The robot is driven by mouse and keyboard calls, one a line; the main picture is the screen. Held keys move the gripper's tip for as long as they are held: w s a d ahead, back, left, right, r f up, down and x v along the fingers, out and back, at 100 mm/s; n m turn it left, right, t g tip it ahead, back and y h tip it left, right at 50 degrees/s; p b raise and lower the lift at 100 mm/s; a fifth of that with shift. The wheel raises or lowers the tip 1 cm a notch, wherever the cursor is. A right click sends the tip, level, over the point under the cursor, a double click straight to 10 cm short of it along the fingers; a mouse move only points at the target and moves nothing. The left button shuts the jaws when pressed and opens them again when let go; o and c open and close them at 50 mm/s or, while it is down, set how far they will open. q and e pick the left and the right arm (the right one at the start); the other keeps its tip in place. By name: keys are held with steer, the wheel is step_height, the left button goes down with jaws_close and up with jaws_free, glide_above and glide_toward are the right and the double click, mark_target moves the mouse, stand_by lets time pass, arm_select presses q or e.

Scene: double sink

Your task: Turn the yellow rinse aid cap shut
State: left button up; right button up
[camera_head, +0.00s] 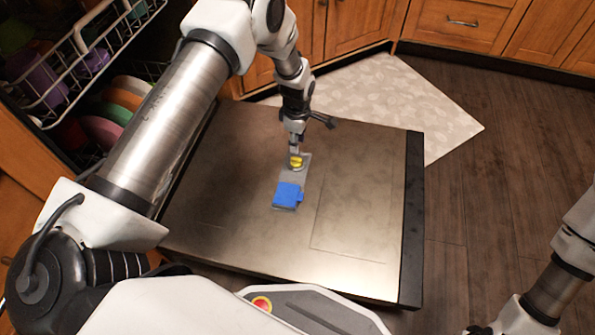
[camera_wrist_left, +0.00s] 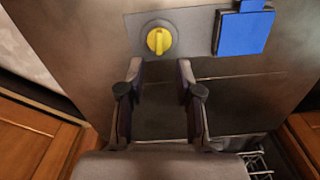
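The yellow rinse aid cap (camera_head: 296,162) sits in a grey dispenser plate (camera_head: 296,175) on the inner face of the open dishwasher door. In the left wrist view the round cap (camera_wrist_left: 159,40) shows a raised grip bar that stands nearly upright in the picture. My left gripper (camera_head: 295,148) is over the door, close to the cap at its far side. In the left wrist view its fingers (camera_wrist_left: 158,72) are apart with nothing between them, and the cap lies just beyond the fingertips. Of my right arm only links show at the lower right; its gripper is not seen.
A blue flap (camera_head: 287,195) lies on the dispenser plate beside the cap, and it also shows in the left wrist view (camera_wrist_left: 243,33). The rest of the steel door (camera_head: 360,205) is bare. A dish rack (camera_head: 85,50) with colourful dishes stands at the upper left. Wooden cabinets (camera_head: 450,25) line the back.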

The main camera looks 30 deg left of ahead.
mark_target(297, 159)
arm_select(q)
step_height(297, 159, down, 8)
steer(key=b, duration=0.4)
steer(key=shift+w+r, duration=0.1)
steer(key=shift+r, duration=0.05)
jaws_close()
